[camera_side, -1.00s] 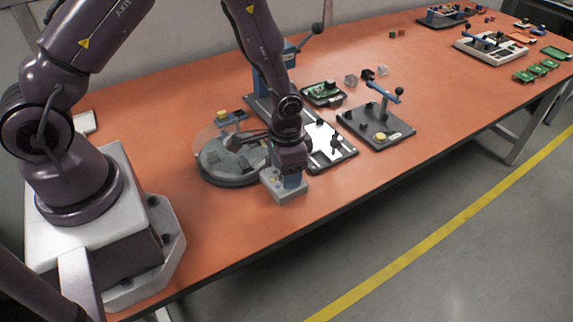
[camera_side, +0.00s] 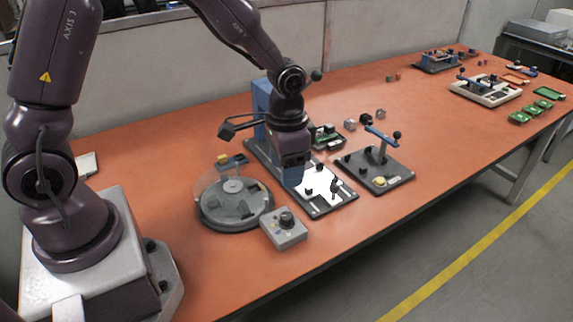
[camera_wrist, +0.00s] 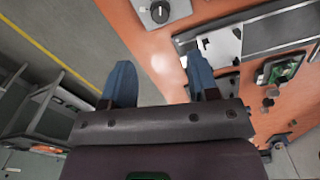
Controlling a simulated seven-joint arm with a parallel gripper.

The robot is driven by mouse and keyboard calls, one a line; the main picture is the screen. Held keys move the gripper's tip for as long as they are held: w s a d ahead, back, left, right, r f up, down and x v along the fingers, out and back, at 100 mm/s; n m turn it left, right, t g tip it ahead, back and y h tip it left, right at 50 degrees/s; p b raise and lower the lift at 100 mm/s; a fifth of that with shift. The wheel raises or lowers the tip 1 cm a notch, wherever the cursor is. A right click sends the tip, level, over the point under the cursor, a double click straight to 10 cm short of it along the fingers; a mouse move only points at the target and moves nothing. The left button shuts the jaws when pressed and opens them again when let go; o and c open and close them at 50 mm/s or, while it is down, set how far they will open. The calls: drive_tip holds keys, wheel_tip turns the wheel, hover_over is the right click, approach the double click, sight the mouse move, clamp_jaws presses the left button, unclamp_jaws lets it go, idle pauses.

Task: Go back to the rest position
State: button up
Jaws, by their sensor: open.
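My gripper (camera_side: 291,176) hangs raised above the table, over the left part of the black fixture with the white plate (camera_side: 318,183). In the wrist view its two blue fingers (camera_wrist: 160,80) are spread apart with nothing between them. The grey box with a black knob (camera_side: 285,230) stands on the table just below and left of the gripper, apart from it. The knob box also shows at the top of the wrist view (camera_wrist: 160,12).
A round turntable fixture (camera_side: 235,205) stands left of the knob box. A black plate with a blue lever clamp (camera_side: 378,165) is to the right, and a green circuit board (camera_side: 326,137) lies behind. The orange table (camera_side: 345,248) is bare along its front edge.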

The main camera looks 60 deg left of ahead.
drive_tip(key=s+a+r+n+t, duration=0.2)
drive_tip(key=s+r+t, duration=0.3)
drive_tip(key=s+r, duration=1)
wheel_tip(320, 180, up, 4)
drive_tip(key=shift+s+r+n+t, duration=0.1)
drive_tip(key=shift+s+n+t, duration=0.2)
drive_tip(key=shift+s, duration=0.05)
